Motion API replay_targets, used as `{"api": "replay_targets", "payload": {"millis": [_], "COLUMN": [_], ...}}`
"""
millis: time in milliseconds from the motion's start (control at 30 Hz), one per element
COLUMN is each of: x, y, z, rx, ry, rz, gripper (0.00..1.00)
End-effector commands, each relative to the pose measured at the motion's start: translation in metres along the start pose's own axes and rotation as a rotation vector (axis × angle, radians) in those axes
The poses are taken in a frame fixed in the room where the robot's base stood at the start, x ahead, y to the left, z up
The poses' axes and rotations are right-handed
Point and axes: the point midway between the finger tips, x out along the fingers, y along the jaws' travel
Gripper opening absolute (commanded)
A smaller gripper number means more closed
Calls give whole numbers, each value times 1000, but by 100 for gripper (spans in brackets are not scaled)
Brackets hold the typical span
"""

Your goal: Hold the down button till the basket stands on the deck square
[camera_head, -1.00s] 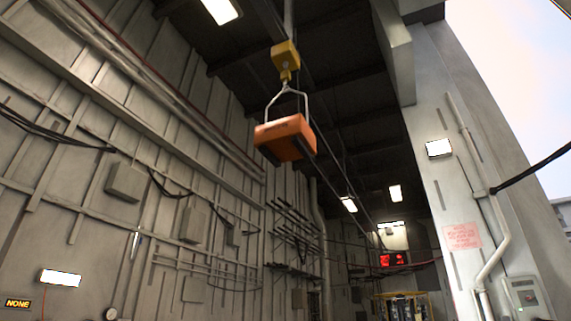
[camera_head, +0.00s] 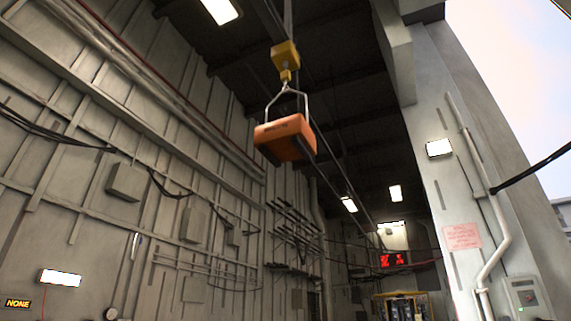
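An orange basket (camera_head: 285,137) hangs high in the air in the upper middle of the head view. A pale bail joins it to a yellow hook block (camera_head: 285,58) on a line from the ceiling. A grey control box (camera_head: 523,294) with a small green spot and a red spot is on the wall at the lower right; it is too small to tell which button is down. The deck square is not in view. My gripper is not in view.
A red lit display (camera_head: 393,259) hangs at the back. A yellow-framed machine (camera_head: 405,306) stands below it. A pink sign (camera_head: 462,237) and a pale pipe (camera_head: 497,245) are on the right wall. The floor is out of view.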

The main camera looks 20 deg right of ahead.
Motion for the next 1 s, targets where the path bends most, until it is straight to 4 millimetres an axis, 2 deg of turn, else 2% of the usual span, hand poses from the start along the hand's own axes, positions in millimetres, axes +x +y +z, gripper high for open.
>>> {"api": "replay_targets", "payload": {"millis": [67,333,1000], "x": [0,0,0], "y": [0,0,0], "z": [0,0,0], "rx": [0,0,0], "ry": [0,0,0], "rz": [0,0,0], "gripper": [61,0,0]}}
